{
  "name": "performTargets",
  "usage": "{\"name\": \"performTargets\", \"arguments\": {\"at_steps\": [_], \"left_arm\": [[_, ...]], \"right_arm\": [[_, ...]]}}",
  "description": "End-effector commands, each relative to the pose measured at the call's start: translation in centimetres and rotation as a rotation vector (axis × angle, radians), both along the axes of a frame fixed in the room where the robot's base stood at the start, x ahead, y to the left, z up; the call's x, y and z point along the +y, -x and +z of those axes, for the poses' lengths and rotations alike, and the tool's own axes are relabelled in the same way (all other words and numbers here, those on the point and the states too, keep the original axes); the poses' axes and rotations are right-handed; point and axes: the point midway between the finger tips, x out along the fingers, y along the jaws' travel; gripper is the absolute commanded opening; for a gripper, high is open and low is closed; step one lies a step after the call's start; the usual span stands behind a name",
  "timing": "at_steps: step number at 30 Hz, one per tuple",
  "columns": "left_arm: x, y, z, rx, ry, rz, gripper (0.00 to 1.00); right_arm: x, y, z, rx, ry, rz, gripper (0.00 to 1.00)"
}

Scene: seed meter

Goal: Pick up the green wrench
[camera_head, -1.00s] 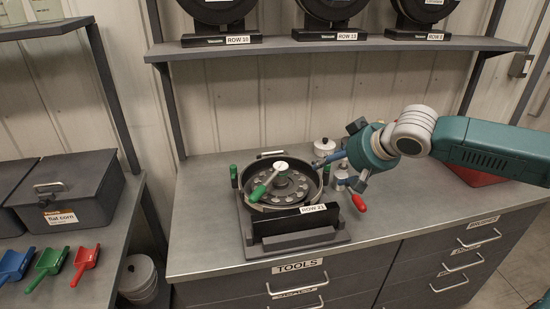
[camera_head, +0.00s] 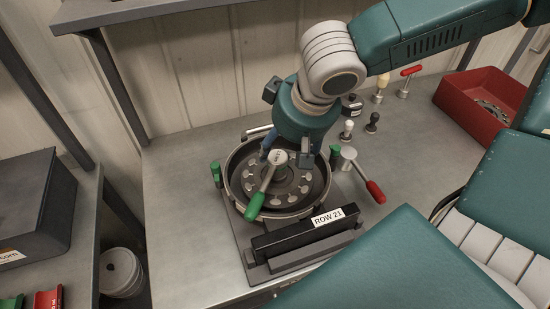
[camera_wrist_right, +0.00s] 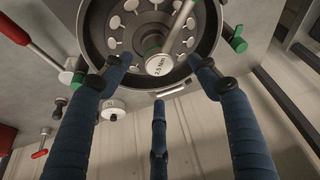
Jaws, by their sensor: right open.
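The green wrench (camera_head: 257,200) lies across the round seed plate in the black meter housing (camera_head: 232,180). Its round silver head sits over the plate's middle and its green handle points to the front left. In the right wrist view its head (camera_wrist_right: 160,65) reads 2.5 Nm, and the shaft runs up and right. My right gripper (camera_head: 288,155) is above the plate, pointing down. Its blue fingers (camera_wrist_right: 158,82) are spread around the wrench head with nothing clamped between them. Whether any finger touches the wrench cannot be told. My left gripper is not in view.
Green knobs (camera_head: 216,172) flank the housing. The ROW 21 block (camera_head: 305,238) stands in front. The bench's left part is clear.

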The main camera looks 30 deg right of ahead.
Motion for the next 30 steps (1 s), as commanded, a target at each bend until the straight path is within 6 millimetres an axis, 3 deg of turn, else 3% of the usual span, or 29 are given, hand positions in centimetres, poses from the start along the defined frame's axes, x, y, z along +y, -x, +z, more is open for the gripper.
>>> {"name": "performTargets", "arguments": {"at_steps": [6,15,18,28,30], "left_arm": [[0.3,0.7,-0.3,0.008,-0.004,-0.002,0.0],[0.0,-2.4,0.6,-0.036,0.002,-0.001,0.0],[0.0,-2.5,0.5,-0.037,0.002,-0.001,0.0],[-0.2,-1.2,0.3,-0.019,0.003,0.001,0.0],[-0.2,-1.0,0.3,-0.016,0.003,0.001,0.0]], "right_arm": [[-0.1,-0.9,-2.2,0.0,0.0,0.0,0.6],[-0.6,-2.0,-5.4,0.003,0.0,0.0,0.6],[-0.7,-2.5,-6.4,0.001,0.001,0.001,0.6],[-0.6,-2.9,-7.0,-0.003,-0.001,0.0,0.6],[-0.6,-2.9,-7.0,-0.003,-0.001,0.0,0.48]]}}
